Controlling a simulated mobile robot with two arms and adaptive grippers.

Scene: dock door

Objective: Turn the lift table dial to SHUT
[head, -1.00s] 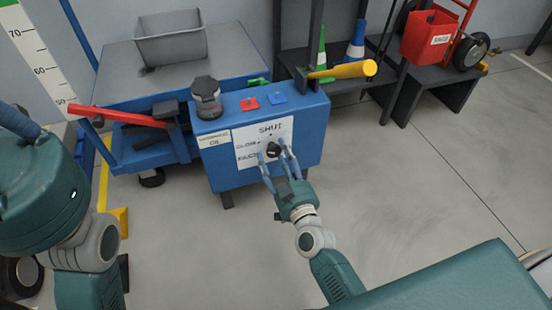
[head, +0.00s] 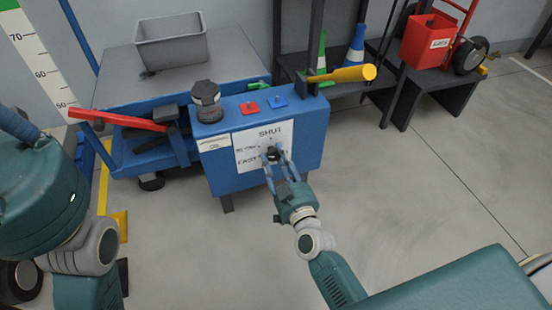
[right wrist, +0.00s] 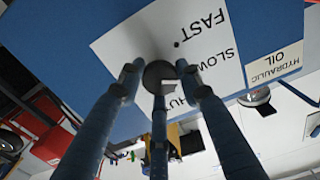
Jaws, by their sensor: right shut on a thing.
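The lift table dial (head: 272,152) is a small dark knob on a white label plate (head: 246,160) on the front of a blue box. The plate reads SHUT at the top, with SLOW and FAST lower at the left. My right gripper (head: 275,158) has its fingers around the dial, shut on it. In the right wrist view the dial (right wrist: 158,72) sits between the fingertips, with the lettering upside down. A pale mark shows on the knob, but I cannot tell which word it points at. My left gripper is out of view; only my left arm shows.
The blue box (head: 222,178) carries a dark-capped jar (head: 206,100), red and blue tags and a yellow handle (head: 343,74). A blue cart with a grey bin (head: 171,45) and red lever (head: 118,119) stands left. Open floor lies right.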

